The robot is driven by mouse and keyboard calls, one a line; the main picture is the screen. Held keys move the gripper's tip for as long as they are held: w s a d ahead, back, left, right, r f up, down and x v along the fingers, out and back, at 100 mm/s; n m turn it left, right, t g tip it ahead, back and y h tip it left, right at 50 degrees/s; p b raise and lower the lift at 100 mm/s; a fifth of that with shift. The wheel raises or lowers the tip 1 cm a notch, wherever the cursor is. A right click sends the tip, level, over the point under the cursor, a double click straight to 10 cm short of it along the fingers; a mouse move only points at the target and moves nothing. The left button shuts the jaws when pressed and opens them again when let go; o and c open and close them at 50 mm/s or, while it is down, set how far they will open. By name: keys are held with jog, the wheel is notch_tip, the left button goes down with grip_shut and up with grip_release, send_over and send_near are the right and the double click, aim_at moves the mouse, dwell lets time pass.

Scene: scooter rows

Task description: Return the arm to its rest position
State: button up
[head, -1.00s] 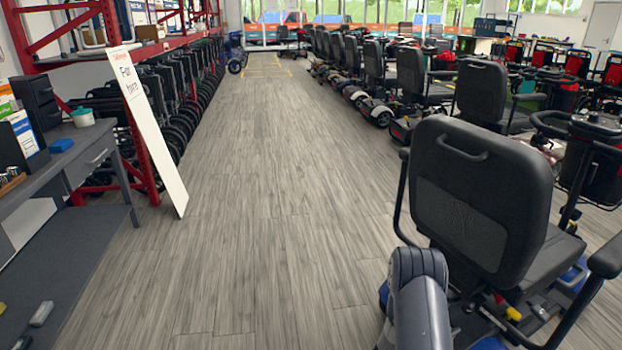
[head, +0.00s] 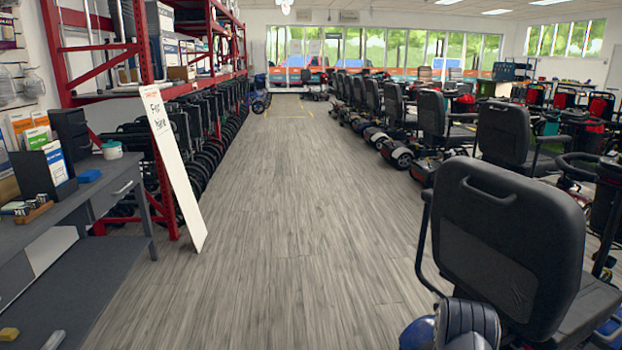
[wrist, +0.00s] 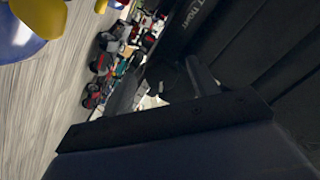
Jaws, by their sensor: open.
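My gripper (wrist: 163,68) shows in the wrist view. Its two dark fingers stand apart above a dark palm, with nothing visible held between them. A large black surface, apparently part of a scooter seat, fills the right of that view close by. In the head view only a rounded part of my arm (head: 467,322) shows at the bottom edge, in front of the nearest scooter seat (head: 510,245). My gripper and the rest of the arm are outside the head view.
Scooters line the right side. A grey desk (head: 75,215), a leaning white sign (head: 175,170) and a red rack (head: 160,195) with wheelchairs stand at left. The wood-look floor aisle (head: 270,200) between is clear. A yellow part (wrist: 43,18) shows in the wrist view.

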jog(key=p+v, duration=0.2)
jog(key=v, duration=0.9)
jog(key=b+x, duration=0.2)
jog(key=x, duration=0.9)
jog(key=shift+d, duration=0.1)
jog(key=m, duration=0.5)
jog(key=shift+m+b, duration=0.4)
jog(key=m, duration=0.5)
jog(key=shift+r+m+b, duration=0.15)
jog(key=shift+m+b, duration=0.15)
jog(key=m, duration=0.5)
jog(key=shift+r+m, duration=0.15)
jog(key=shift+m, duration=0.15)
jog(key=m, duration=0.6)
jog(key=shift+s+p, duration=0.1)
jog(key=shift+p, duration=0.3)
